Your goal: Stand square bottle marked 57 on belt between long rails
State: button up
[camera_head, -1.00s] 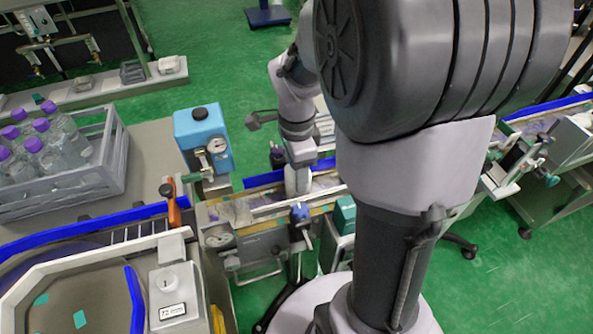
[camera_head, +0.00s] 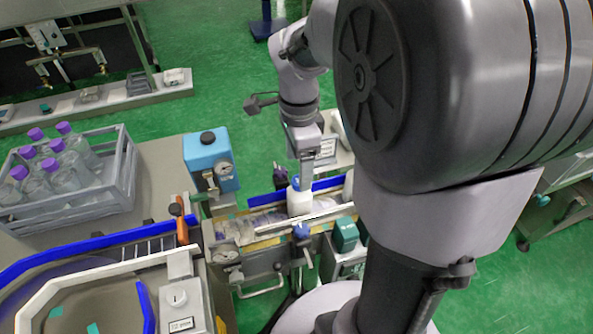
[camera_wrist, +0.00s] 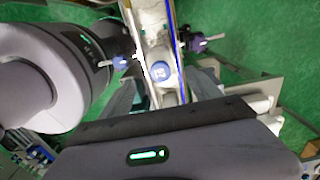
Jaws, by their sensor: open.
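A white bottle (camera_head: 299,201) with a blue cap stands upright on the belt (camera_head: 262,222), between the blue back rail (camera_head: 325,184) and the pale front rail (camera_head: 325,215). In the wrist view the blue cap (camera_wrist: 160,72) is seen from above with a pale mark on top, too small to read surely. The belt runs beneath it. My gripper (camera_head: 305,175) is open, pointing down just above the bottle. In the wrist view its fingers lie apart, on either side below the cap. The bottle's lower edge is partly hidden by the front rail.
A blue box unit (camera_head: 208,160) with a gauge stands left of the belt. A grey crate (camera_head: 125,175) of purple-capped bottles is at far left. Blue knobs and clamps (camera_head: 302,232) stick out at the belt's front. My arm hides the belt's right part.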

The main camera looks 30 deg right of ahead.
jog(key=s+a+r+n+t+y, duration=0.1)
jog(key=s+a+r+n+t, duration=0.2)
jog(key=a+n, duration=0.5)
jog(key=s+a+r+n+t+y, duration=0.1)
jog(key=s+a+r+n+t, duration=0.1)
jog(key=s+a+r+n, duration=0.3)
jog(key=s+a+n, duration=0.3)
jog(key=shift+n+t, duration=0.4)
